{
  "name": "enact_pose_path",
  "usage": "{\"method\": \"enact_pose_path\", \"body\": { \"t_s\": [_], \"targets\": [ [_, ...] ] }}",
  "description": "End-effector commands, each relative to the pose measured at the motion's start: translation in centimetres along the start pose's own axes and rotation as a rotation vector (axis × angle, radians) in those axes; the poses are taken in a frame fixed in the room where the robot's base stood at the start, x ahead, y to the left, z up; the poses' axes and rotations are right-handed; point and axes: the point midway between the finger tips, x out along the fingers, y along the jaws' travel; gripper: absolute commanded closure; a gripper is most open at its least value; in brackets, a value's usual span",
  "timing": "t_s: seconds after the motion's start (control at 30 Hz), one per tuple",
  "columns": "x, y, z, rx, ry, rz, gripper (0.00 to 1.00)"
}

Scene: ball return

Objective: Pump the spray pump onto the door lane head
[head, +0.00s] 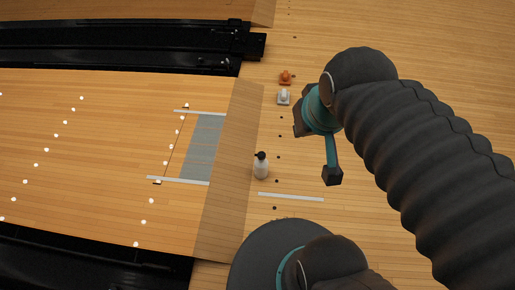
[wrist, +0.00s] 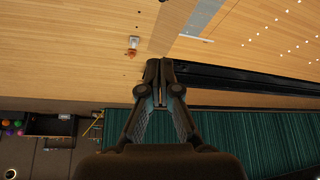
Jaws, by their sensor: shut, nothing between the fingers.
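The spray pump (head: 261,168) is a small pale bottle with a black pump top. It stands upright near the near end of the lane, beside a translucent brownish strip (head: 228,165). The lane (head: 90,150) has a blue-grey panel (head: 202,147) at this end, between two white bars; whether this is the door lane head I cannot tell. My gripper (wrist: 160,68) is shut and empty in the wrist view, well apart from the spray pump, which does not show there. In the head view the fingertips cannot be made out clearly among my arm parts.
A small orange item (head: 286,77) and a white item (head: 284,96) stand on the floor beyond the pump. A white strip (head: 291,196) lies nearer. Black gutters (head: 120,45) border the lane. In the wrist view, a teal ribbed surface (wrist: 255,140) lies lower right.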

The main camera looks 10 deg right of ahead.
Motion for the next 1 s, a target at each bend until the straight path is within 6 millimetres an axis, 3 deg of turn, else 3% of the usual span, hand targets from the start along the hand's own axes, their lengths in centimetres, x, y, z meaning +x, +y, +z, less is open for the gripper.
{"method": "enact_pose_path", "body": {
  "t_s": [0.27, 0.47, 0.77, 1.0],
  "targets": [
    [1.2, -0.4, -1.6, 0.092, -0.032, -0.001, 1.00],
    [4.9, -0.4, -5.6, 0.339, -0.098, 0.015, 1.00],
    [13.3, -0.3, -10.7, 0.748, -0.197, 0.077, 1.00],
    [21.8, -0.4, -13.1, 1.072, -0.263, 0.156, 1.00]
  ]
}}
